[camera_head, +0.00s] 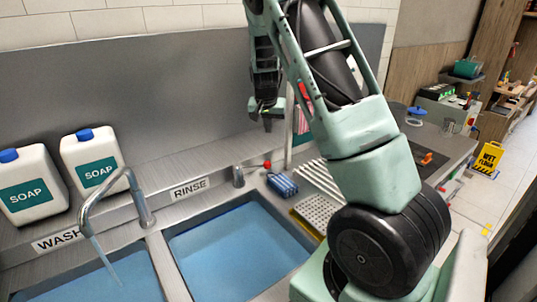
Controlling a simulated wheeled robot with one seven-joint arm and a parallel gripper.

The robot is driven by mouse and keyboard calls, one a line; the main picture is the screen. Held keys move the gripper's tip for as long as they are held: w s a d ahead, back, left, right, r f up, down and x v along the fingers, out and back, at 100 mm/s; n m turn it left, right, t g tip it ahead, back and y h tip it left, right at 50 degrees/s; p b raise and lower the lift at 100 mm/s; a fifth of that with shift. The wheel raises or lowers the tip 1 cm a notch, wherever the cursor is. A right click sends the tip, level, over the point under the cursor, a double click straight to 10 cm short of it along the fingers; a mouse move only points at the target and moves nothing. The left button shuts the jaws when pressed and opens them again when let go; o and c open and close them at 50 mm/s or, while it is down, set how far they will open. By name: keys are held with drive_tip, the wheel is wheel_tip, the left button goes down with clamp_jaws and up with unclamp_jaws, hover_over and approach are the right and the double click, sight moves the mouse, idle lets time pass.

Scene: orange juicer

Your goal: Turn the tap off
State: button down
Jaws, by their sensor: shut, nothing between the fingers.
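A curved metal tap (87,208) stands at the left behind the sinks. Its spout points down over the WASH sink (92,283), and a pale stream of water (106,264) falls from it. A short grey metal post (238,177) stands right of the RINSE label, and a small red knob (267,164) shows just right of it. I cannot tell whether the knob belongs to the tap. My gripper (266,118) is shut and empty. It hangs pointing down in front of the backsplash, above the red knob in the picture and well right of the curved tap.
Two white soap jugs (91,165) (28,190) stand on the ledge at the left. The RINSE sink (235,251) holds blue water. A blue sponge-like item (282,185) and a perforated tray (318,213) lie to its right. A yellow wet-floor sign (488,158) stands at the far right.

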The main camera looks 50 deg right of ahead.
wheel_tip(320, 180, down, 11)
drive_tip(key=p, duration=0.5)
drive_tip(key=shift+a+p, duration=0.15)
drive_tip(key=shift+p, duration=0.2)
idle(0.3)
